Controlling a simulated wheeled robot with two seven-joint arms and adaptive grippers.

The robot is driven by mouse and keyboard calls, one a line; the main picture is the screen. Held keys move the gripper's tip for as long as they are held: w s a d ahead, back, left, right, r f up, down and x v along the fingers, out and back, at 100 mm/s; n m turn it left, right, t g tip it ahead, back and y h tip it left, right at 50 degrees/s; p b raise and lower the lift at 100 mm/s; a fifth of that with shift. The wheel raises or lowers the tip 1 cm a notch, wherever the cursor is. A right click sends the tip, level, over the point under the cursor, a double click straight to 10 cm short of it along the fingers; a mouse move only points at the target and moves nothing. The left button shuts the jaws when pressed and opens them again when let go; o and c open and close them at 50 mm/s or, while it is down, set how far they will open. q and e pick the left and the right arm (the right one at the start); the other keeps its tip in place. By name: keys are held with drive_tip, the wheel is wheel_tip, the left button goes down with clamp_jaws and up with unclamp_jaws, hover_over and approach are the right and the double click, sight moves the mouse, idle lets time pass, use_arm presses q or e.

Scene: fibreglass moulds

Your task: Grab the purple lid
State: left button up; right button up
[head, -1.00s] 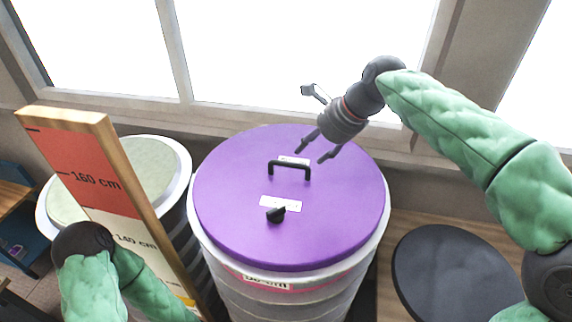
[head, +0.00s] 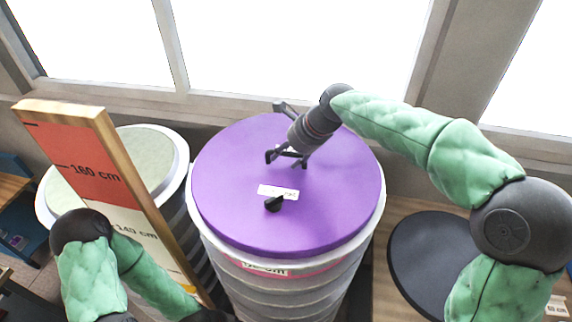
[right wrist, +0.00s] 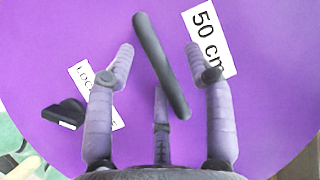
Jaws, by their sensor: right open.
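The purple lid (head: 230,205) lies flat on top of a tall grey ribbed drum (head: 300,290). It has a black bar handle, a small black knob (head: 273,204) and white labels. In the right wrist view the purple lid (right wrist: 240,120) fills most of the picture. My right gripper (head: 286,158) is open at the handle in the head view. In the right wrist view the black handle (right wrist: 161,65) runs diagonally between the spread fingers of my right gripper (right wrist: 158,62). I cannot tell whether they touch it. My left gripper is not in view; only my left arm shows.
A height board (head: 95,180) with red and white fields stands left of the drum. Behind it is another drum with a pale green top (head: 150,144). A dark round disc (head: 432,262) lies at the right. A windowed wall stands close behind.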

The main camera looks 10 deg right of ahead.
drive_tip(key=shift+s, duration=0.1)
clamp_jaws()
drive_tip(key=shift+r, duration=0.15)
